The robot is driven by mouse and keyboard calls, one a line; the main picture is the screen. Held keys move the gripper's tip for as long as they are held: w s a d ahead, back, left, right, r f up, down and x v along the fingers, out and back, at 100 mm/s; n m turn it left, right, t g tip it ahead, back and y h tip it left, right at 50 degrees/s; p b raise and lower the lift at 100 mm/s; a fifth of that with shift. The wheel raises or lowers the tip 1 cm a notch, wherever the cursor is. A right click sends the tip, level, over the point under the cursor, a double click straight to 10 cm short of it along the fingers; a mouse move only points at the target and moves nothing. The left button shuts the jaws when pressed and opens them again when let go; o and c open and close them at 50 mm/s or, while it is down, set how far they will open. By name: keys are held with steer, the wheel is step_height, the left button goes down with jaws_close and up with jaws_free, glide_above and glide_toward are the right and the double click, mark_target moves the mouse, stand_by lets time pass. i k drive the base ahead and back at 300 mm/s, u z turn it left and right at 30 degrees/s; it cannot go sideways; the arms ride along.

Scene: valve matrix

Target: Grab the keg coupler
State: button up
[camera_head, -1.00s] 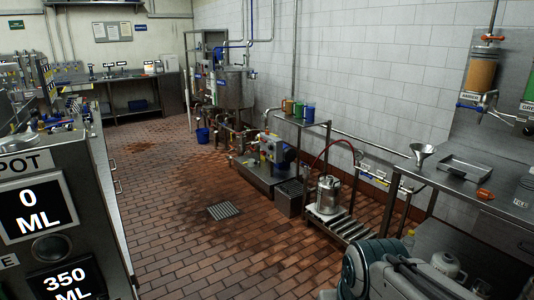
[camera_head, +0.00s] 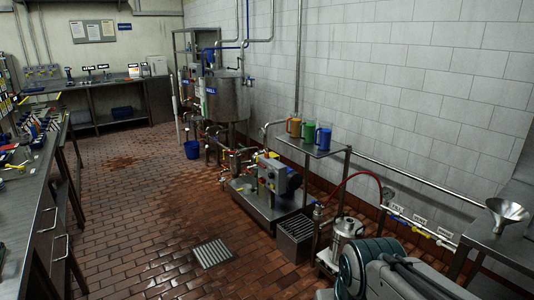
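I cannot clearly make out a keg coupler. A small steel keg (camera_head: 349,229) stands low by the right wall, partly hidden behind my grey and teal arm. A thin red hose (camera_head: 350,178) arches above the keg. A small fitting (camera_head: 388,195) shows near the hose's right end; it is too small to tell whether it is the coupler. My arm fills the lower right, but my gripper is not in view.
A steel shelf (camera_head: 325,149) holds orange, green and blue jugs. A pump skid (camera_head: 262,208) and a slatted box (camera_head: 295,238) stand left of the keg. A steel counter with a funnel (camera_head: 507,212) is at right. The middle tiled floor is clear around a drain (camera_head: 212,253).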

mark_target(318, 209)
steer(key=i, duration=2.5)
steer(key=z, duration=1.8)
